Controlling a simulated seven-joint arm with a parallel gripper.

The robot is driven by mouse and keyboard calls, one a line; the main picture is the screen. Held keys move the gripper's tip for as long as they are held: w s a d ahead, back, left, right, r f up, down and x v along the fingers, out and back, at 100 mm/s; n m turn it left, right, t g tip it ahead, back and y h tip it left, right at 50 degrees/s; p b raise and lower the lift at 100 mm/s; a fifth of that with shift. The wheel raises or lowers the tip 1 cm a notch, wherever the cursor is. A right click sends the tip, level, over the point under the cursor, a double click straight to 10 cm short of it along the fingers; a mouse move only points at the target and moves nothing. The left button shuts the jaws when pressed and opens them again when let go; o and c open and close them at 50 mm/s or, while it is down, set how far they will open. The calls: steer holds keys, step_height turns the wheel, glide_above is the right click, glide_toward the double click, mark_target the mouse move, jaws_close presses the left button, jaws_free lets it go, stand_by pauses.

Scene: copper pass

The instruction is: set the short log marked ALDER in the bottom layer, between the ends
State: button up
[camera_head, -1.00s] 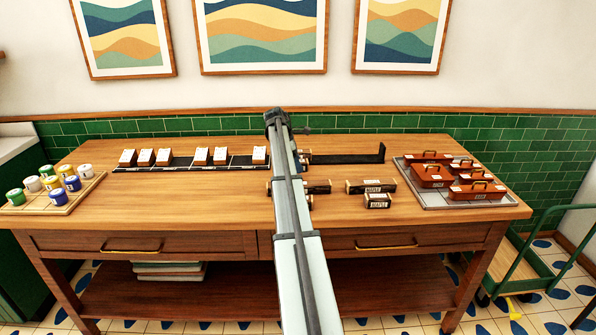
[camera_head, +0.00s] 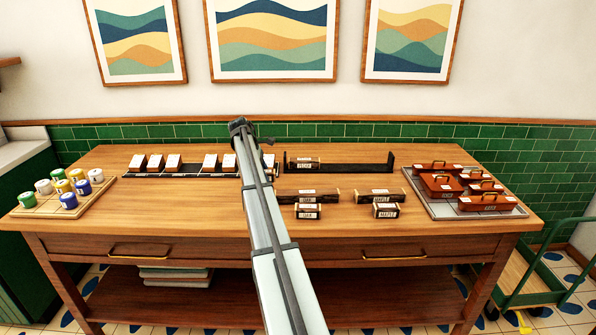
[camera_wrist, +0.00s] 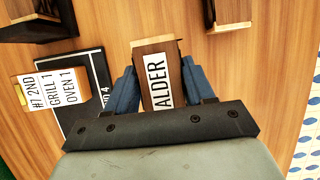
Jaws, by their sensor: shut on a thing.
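The short log marked ALDER (camera_wrist: 157,75) has pale ends, dark bark and a white label. In the wrist view my gripper (camera_wrist: 158,88) is shut on it, with a blue finger on each side. In the head view, my arm hides the gripper and this log. The black rack (camera_head: 345,167) with upright ends stands at the back, right of my arm. One short log (camera_head: 305,163) with a label too small to read lies in its bottom layer, by the left end. The rack's middle and right are bare.
A long OAK log (camera_head: 308,195) and short OAK log (camera_head: 308,211) lie in front of the rack. Beside them are long (camera_head: 380,195) and short MAPLE logs (camera_head: 386,211). A black ticket strip (camera_head: 192,172) is left, a tray of red boxes (camera_head: 428,206) right.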

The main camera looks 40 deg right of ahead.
steer(key=s+d+r+m, duration=0.15)
steer(key=s+d, duration=0.35)
steer(key=d, duration=0.6)
steer(key=s+d+r+m, duration=0.1)
steer(key=s+d+r, duration=0.3)
steer(key=d, duration=0.6)
steer(key=r+n, duration=0.1)
steer(key=n, duration=0.1)
glide_above(336, 167)
steer(key=w+a, duration=0.1)
steer(key=shift+a+f, duration=0.15)
steer(key=shift+f, duration=4.35)
steer(key=shift+f, duration=0.1)
steer(key=o, duration=1.1)
steer(key=v, duration=1.2)
